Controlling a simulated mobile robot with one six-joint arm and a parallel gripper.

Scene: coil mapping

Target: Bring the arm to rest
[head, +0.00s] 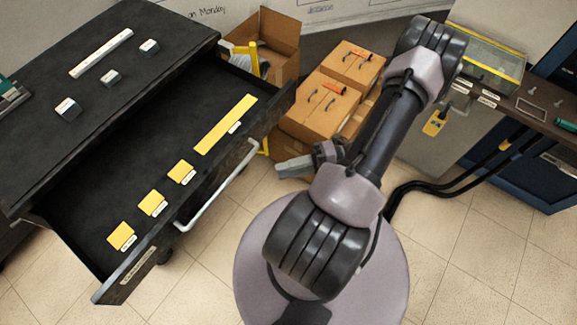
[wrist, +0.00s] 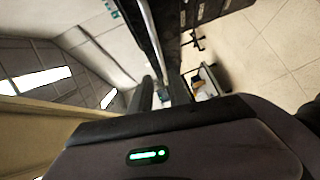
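My arm (head: 375,140) rises from my round base and bends at an elbow at the upper right of the head view. My gripper (head: 293,167) hangs low, left of the arm's lower joint, and points left toward the open drawer's front. It is partly hidden behind my arm. In the wrist view two dark fingers of my gripper (wrist: 162,92) stand apart with a gap between them. I see nothing held there.
A black cabinet (head: 95,22) stands left with its drawer (head: 150,170) pulled out. The drawer holds yellow pieces; several small grey parts lie on top. Cardboard boxes (head: 318,108) stand behind my gripper. A workbench (head: 540,108) is right.

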